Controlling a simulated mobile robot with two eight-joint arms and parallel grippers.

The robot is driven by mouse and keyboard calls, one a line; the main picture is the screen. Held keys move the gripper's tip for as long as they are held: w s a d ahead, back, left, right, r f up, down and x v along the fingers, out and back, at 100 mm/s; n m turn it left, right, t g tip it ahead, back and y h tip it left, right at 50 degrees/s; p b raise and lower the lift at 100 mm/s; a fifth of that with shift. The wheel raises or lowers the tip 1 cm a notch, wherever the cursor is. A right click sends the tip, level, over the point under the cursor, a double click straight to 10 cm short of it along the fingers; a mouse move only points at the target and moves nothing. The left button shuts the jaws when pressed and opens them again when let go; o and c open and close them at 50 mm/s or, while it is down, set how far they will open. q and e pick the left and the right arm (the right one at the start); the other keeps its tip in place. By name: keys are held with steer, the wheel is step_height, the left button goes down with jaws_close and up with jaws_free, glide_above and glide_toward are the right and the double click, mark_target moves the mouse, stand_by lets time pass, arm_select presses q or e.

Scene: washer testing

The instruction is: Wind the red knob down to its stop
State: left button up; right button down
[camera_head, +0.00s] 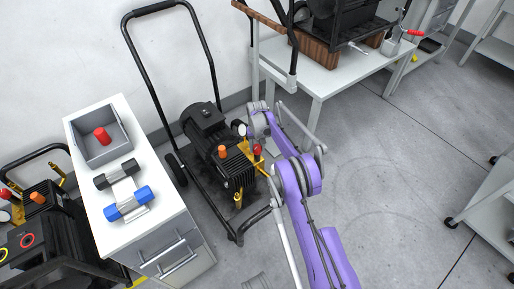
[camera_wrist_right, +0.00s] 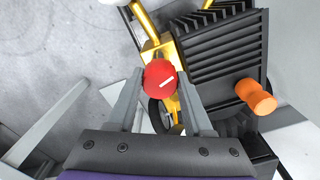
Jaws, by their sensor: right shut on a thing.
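My left gripper is not in view.
The pump (camera_head: 206,122) stands on a black wheeled frame. An orange cap (camera_wrist_right: 256,97) is beside its ribbed block. A white cabinet (camera_head: 165,215) at left carries a grey bin (camera_head: 84,146) and dumbbell-like parts.

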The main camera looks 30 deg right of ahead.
steer(key=n+b, duration=0.1)
steer(key=n, duration=0.2)
steer(key=n+b, duration=0.1)
steer(key=n, duration=0.2)
steer(key=shift+n, duration=0.3)
steer(key=n, duration=0.3)
steer(key=shift+n, duration=2.4)
steer(key=shift+c, duration=1.5)
jaws_free()
